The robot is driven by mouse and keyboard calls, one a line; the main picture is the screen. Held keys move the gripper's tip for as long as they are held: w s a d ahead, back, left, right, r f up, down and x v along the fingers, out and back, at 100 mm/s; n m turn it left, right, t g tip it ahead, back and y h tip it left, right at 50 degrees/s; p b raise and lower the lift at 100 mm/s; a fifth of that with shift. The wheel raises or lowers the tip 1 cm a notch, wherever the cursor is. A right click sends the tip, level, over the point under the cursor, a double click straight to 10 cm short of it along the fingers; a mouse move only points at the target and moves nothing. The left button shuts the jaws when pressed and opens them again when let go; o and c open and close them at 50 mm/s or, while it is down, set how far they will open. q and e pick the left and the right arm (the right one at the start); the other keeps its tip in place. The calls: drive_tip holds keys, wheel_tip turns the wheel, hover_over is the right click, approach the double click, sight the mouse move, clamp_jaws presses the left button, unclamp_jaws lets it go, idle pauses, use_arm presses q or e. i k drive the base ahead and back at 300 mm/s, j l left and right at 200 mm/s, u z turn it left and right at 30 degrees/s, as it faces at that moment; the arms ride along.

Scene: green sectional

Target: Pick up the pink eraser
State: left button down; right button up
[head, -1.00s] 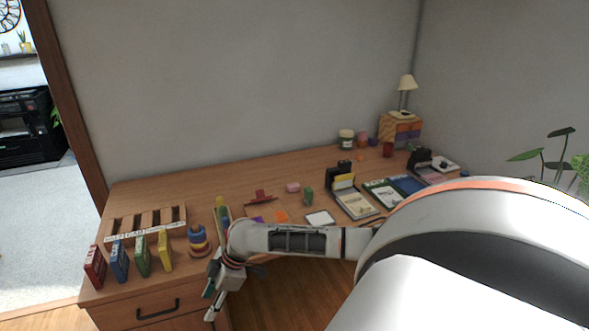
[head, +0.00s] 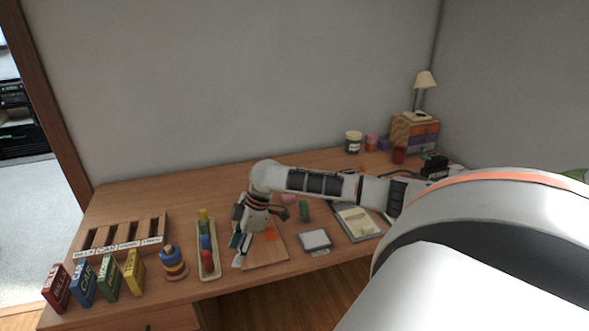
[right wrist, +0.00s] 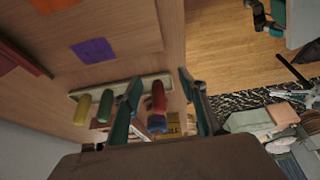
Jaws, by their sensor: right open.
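The pink eraser (head: 289,198) lies on the wooden desk (head: 340,165) in the head view, just below my right forearm, which partly hides it. My right gripper (head: 241,251) is open and empty, pointing down over the desk at the left edge of a small wooden board. The eraser is to the right of and behind the gripper. In the right wrist view the gripper's two fingers (right wrist: 160,82) are spread, with a tray of coloured pegs beyond them; I cannot make out the eraser there. My left gripper is not in view.
A peg tray (head: 217,262), stacking rings (head: 173,262) and several coloured boxes (head: 108,278) stand to the left. The board (head: 272,252) carries an orange piece (head: 270,234). A green block (head: 304,211) stands right of the eraser. A notepad (head: 358,222) lies further right.

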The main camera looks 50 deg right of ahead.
sight(286, 199)
drive_tip(key=i+l, duration=0.1)
drive_tip(key=l, duration=1.05)
drive_tip(key=i+l, duration=0.15)
drive_tip(key=l, duration=0.4)
